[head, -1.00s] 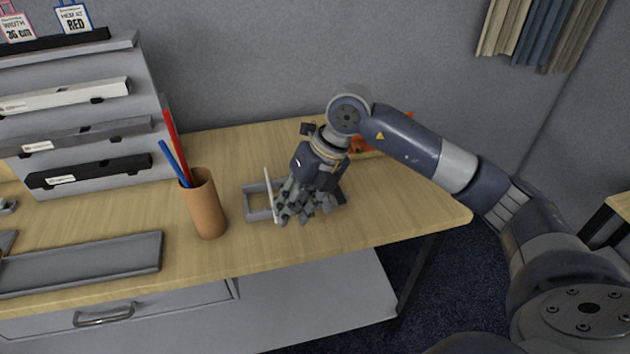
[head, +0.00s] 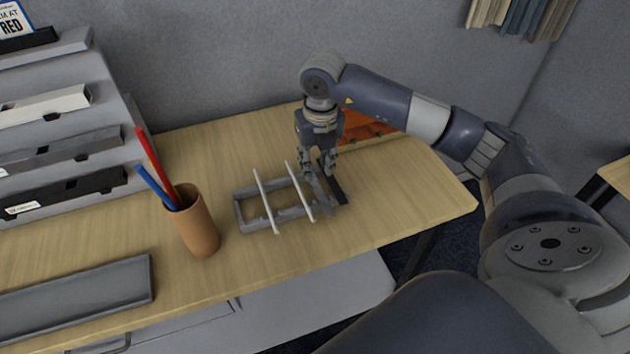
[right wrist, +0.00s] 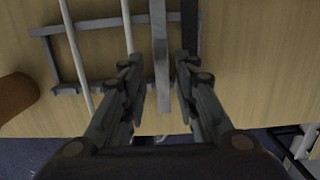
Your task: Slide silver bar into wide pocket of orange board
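The silver bar (head: 321,197) lies across a grey rack (head: 241,212), beside a black bar (head: 335,188) and two thin white rods (head: 265,202). My right gripper (head: 318,171) points down over the rack's right end. In the right wrist view, my right gripper (right wrist: 160,75) is open, with the silver bar (right wrist: 160,45) between its fingers and no clear contact. The black bar (right wrist: 188,45) lies close by the right finger. The orange board (head: 365,128) is behind my right arm, partly hidden; its wide pocket cannot be made out. My left gripper is not in view.
A brown cup (head: 197,228) with red and blue sticks stands left of the rack. A grey tray (head: 75,298) and a stepped shelf (head: 90,75) with bars are farther left. Bare table lies right of the rack, up to the table's edge.

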